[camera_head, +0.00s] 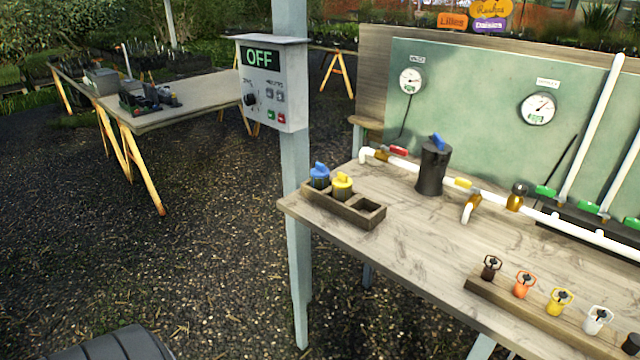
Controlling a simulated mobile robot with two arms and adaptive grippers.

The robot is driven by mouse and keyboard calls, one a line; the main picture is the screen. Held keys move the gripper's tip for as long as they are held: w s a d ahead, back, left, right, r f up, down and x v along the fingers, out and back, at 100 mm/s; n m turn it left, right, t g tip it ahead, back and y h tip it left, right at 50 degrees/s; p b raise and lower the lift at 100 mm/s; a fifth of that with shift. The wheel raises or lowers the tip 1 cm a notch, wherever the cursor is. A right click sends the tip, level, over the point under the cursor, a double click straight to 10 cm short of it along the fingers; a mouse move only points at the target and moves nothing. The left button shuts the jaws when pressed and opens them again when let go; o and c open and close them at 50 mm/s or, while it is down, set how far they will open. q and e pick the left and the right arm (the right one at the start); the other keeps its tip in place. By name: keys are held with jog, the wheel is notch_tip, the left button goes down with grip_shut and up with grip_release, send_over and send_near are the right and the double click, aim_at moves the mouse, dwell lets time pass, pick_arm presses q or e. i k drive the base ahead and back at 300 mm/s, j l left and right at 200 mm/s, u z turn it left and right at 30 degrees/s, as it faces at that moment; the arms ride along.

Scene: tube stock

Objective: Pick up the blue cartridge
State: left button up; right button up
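The blue cartridge (319,176) has a blue cap with a raised grip over a dark body. It stands upright in the left compartment of a small wooden tray (345,219) at the table's left end. The lower part of the cartridge is hidden by the tray wall. A yellow-capped cartridge (342,185) stands beside it in the middle compartment, and the right compartment is empty. Neither of my grippers is in view.
A black canister with a blue top (432,170) stands behind the tray, near a white pipe (496,201) with coloured valves. A grey post with a control box reading OFF (272,85) rises by the table's left edge. A wooden rack (520,306) holds several coloured nozzles.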

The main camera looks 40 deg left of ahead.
aim_at(319, 174)
jog(key=u, duration=1.4)
jog(key=i+l+u, duration=0.15)
jog(key=i+u, duration=0.2)
jog(key=i, duration=0.65)
